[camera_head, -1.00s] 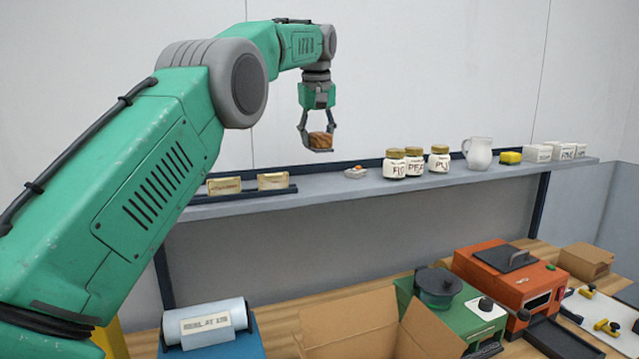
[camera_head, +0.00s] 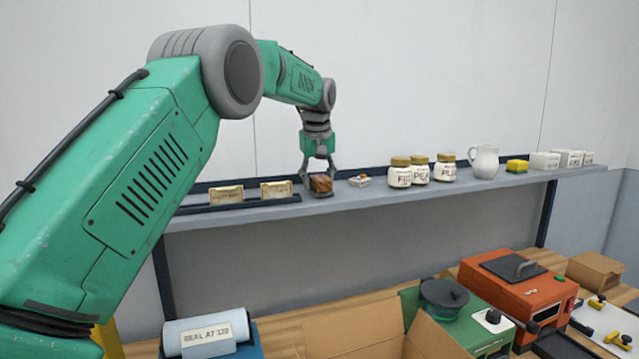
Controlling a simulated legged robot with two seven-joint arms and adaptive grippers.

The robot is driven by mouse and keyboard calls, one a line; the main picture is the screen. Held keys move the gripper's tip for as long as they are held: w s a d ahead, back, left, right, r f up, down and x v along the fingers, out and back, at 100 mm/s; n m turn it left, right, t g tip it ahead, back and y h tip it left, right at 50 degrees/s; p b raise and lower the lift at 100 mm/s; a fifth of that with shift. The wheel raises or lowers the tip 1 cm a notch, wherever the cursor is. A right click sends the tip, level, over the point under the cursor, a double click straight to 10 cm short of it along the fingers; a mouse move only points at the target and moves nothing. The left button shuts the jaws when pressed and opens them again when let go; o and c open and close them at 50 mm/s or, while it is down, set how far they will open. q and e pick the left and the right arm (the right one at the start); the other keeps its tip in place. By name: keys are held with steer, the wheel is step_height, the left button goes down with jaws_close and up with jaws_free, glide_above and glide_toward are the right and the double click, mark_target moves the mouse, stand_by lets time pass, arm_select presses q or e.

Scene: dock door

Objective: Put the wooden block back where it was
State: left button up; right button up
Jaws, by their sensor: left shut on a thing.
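The wooden block (camera_head: 321,184) is brown and sits between the fingers of my left gripper (camera_head: 319,178). The gripper points down and is shut on the block. The block is at the level of the shelf (camera_head: 350,200), between the dark rack with gold-coloured cards and a small clear dish. I cannot tell whether its underside touches the shelf. My right gripper is not in view.
The rack (camera_head: 239,206) holds gold-coloured cards on the left. The small dish (camera_head: 359,181), labelled jars (camera_head: 421,171), a white jug (camera_head: 484,161) and a yellow sponge (camera_head: 517,166) stand to the right. An open cardboard box (camera_head: 350,331) and an orange machine (camera_head: 517,294) are below.

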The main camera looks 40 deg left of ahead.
mark_target(317, 178)
arm_select(q)
steer(key=shift+a+f, duration=0.15)
steer(key=shift+f, duration=0.2)
steer(key=o, duration=1.1)
steer(key=shift+d, duration=0.3)
steer(key=shift+w+d+r, duration=0.1)
steer(key=shift+d+r, duration=0.05)
steer(key=shift+d, duration=0.15)
steer(key=shift+r, duration=0.1)
steer(key=v, duration=1.1)
steer(key=shift+a, duration=0.1)
steer(key=shift+r, duration=0.4)
steer(key=shift+a+f, duration=0.1)
steer(key=shift+a, duration=0.1)
